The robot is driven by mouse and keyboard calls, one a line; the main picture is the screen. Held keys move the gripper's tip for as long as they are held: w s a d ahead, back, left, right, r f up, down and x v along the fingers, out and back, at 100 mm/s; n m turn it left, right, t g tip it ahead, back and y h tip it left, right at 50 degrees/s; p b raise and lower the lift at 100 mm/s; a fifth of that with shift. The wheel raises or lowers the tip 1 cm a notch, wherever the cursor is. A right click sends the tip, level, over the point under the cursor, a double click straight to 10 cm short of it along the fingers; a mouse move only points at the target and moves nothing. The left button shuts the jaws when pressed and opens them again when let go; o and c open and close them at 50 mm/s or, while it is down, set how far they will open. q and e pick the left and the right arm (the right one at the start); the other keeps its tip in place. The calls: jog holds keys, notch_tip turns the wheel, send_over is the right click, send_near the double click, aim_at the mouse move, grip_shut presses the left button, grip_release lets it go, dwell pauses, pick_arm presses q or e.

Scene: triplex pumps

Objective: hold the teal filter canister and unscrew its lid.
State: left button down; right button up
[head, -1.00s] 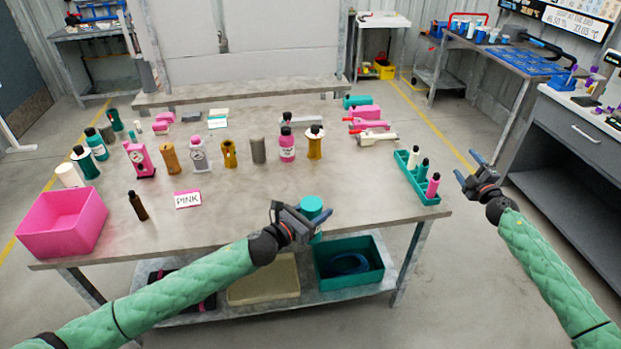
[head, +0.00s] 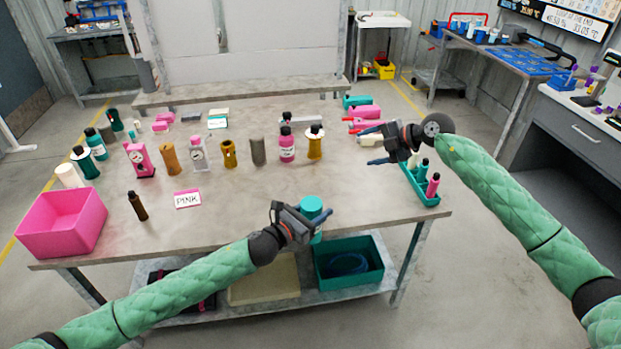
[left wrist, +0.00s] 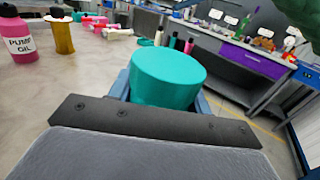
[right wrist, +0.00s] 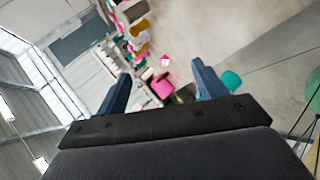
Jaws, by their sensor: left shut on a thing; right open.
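The teal filter canister (head: 312,207) is at the front edge of the table, right of centre, with its round teal lid on top. It also shows in the left wrist view (left wrist: 168,76), between the fingers. My left gripper (head: 308,222) is shut on the canister's side below the lid; the lower body is mostly hidden. My right gripper (head: 372,150) is open and empty above the right part of the table, behind and to the right of the canister. In the right wrist view (right wrist: 165,90) nothing is between its fingers.
A teal rack (head: 428,197) with bottles stands at the right edge, close to my right arm. Several bottles and pump parts line the back. The table's middle front is clear.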

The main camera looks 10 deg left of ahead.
jog(key=s+a+n+g+h, duration=0.1)
jog(key=s+a+g+h, duration=0.3)
jog(key=s+a, duration=0.55)
jog(key=h, duration=0.6)
send_over(310, 204)
jog(key=w, duration=0.1)
jog(key=shift+d+r+n, duration=0.15)
jog(key=shift+r+n, duration=0.05)
jog(key=shift+n, duration=0.1)
jog(key=shift+s+r, duration=0.15)
jog(key=shift+s, duration=0.2)
jog(key=shift+h, duration=0.3)
jog(key=shift+f, duration=3.95)
jog(key=c, duration=1)
jog(key=n, duration=0.6)
jog(key=shift+s, duration=0.1)
